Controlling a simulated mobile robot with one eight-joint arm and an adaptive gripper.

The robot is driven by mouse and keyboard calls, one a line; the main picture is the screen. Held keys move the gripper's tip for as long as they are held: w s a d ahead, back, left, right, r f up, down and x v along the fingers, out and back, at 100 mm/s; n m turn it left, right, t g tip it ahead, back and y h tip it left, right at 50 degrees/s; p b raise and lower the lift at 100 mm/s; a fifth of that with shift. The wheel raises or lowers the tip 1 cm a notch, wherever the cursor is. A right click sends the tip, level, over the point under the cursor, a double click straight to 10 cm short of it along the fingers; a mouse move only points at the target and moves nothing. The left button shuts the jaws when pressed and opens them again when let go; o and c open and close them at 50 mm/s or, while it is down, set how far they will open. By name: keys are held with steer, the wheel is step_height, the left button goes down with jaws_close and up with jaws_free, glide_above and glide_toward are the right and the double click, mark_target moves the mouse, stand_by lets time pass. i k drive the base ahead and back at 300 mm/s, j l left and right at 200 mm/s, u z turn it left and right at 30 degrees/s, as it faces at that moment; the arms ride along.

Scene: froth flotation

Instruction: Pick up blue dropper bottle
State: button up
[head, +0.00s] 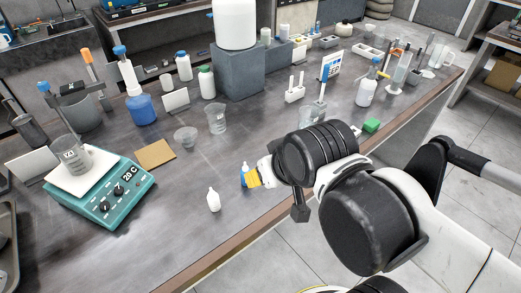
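A small blue bottle (243,172) stands on the bench near its front edge, partly covered by the end of my arm; this appears to be the blue dropper bottle. My gripper (255,177) reaches in from the right, with a yellow part right beside the blue bottle. In this view they overlap, and I cannot tell whether they touch. The fingers are too small and hidden to show whether they are open or shut. A white dropper bottle (213,200) stands upright to the left of the blue one.
A teal hotplate or scale (105,200) with a beaker (74,156) is at the left. A brown square pad (155,153), a small dish (186,136) and a clear beaker (216,119) stand behind. A grey block (237,72) bears a large white container (235,22). The front left bench is clear.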

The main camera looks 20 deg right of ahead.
mark_target(245, 168)
steer(key=l+z, duration=0.3)
steer(key=l, duration=0.6)
steer(key=i+l+z, duration=0.1)
steer(key=l+z, duration=0.15)
steer(key=l, duration=0.65)
steer(key=u, duration=2.15)
steer(key=k+l, duration=0.25)
steer(key=l, duration=0.2)
steer(key=k+l, duration=0.3)
steer(key=l, duration=0.15)
steer(key=u, duration=0.05)
